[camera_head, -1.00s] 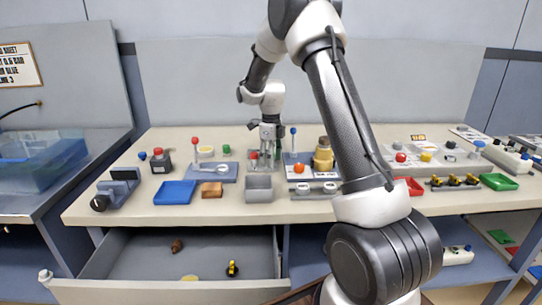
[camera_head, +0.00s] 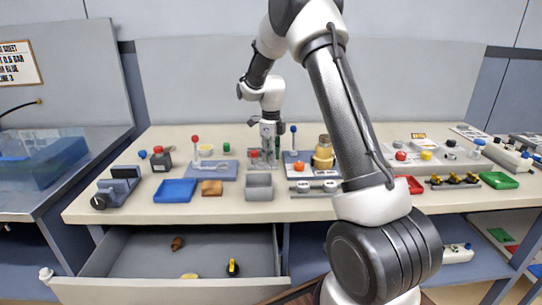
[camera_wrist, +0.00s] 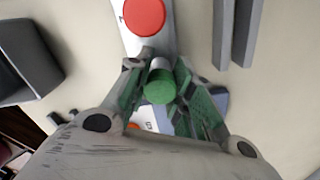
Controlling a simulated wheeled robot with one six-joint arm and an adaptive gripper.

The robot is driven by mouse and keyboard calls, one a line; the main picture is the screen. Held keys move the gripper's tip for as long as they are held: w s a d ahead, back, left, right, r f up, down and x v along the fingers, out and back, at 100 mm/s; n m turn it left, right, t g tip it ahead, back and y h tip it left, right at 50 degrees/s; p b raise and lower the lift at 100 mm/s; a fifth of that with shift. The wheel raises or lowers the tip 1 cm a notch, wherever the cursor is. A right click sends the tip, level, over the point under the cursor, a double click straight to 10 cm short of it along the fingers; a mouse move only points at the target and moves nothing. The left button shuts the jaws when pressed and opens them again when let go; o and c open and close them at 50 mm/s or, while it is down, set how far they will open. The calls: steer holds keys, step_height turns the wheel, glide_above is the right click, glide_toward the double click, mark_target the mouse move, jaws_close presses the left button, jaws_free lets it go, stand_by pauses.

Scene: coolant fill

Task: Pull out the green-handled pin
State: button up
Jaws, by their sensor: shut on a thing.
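The green-handled pin (camera_wrist: 160,86) is between the fingers of my gripper (camera_wrist: 160,76) in the wrist view. Its round green end faces the camera, and a grey metal part shows just beyond it. The fingers are closed on it from both sides. In the head view my gripper (camera_head: 268,148) points down over the middle of the bench, beside a red-topped part (camera_head: 253,154). The pin's lower end is hidden, so I cannot tell whether it is still in its hole.
A large red button (camera_wrist: 144,16) sits on a grey block close to the gripper. A grey open box (camera_head: 259,188) stands in front, and a yellow-brown bottle (camera_head: 323,155) to the right. A lever with a red knob (camera_head: 195,140) is left. An open drawer (camera_head: 130,255) hangs below.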

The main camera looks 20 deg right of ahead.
steer(key=shift+r, duration=0.15)
steer(key=shift+r, duration=2.85)
steer(key=shift+s, duration=0.1)
